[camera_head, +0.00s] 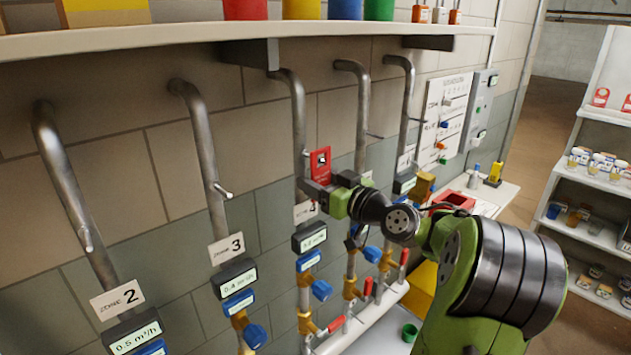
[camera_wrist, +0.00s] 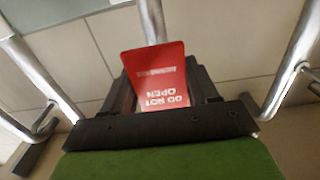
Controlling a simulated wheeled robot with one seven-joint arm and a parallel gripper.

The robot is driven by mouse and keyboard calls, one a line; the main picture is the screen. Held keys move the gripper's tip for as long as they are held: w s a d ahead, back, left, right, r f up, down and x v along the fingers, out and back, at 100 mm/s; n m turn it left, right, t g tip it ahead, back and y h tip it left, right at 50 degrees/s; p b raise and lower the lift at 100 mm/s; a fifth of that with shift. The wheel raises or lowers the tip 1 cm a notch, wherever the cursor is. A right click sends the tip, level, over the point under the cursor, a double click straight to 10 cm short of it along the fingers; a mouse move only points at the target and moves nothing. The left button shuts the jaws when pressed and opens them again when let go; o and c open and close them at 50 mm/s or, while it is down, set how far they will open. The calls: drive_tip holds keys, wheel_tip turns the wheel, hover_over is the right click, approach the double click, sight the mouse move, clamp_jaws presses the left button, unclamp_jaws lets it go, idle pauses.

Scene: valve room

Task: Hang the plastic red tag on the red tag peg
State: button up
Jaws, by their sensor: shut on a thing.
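The plastic red tag (camera_head: 320,160) is upright in front of the middle pipe (camera_head: 298,120) in the head view. In the wrist view the red tag (camera_wrist: 158,70) reads "DO NOT OPEN" upside down, with that pipe behind it. My gripper (camera_head: 320,186) is shut on its lower part; the dark jaws also show in the wrist view (camera_wrist: 163,90). I cannot tell whether the tag touches the pipe. A white board (camera_head: 455,88) on the wall carries small pegs, some with coloured items. I cannot tell which peg is the red tag peg.
Other pipes carry short bare pegs, such as one at zone 3 (camera_head: 223,191) and one at zone 2 (camera_head: 86,238). A shelf (camera_head: 200,36) with coloured containers runs above. Valves (camera_head: 320,290) and a red bin (camera_head: 455,200) are below and right.

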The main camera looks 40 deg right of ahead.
sight(323, 183)
drive_tip(key=shift+s+d+b, duration=0.1)
drive_tip(key=shift+s+b, duration=0.95)
drive_tip(key=shift+s, duration=1.95)
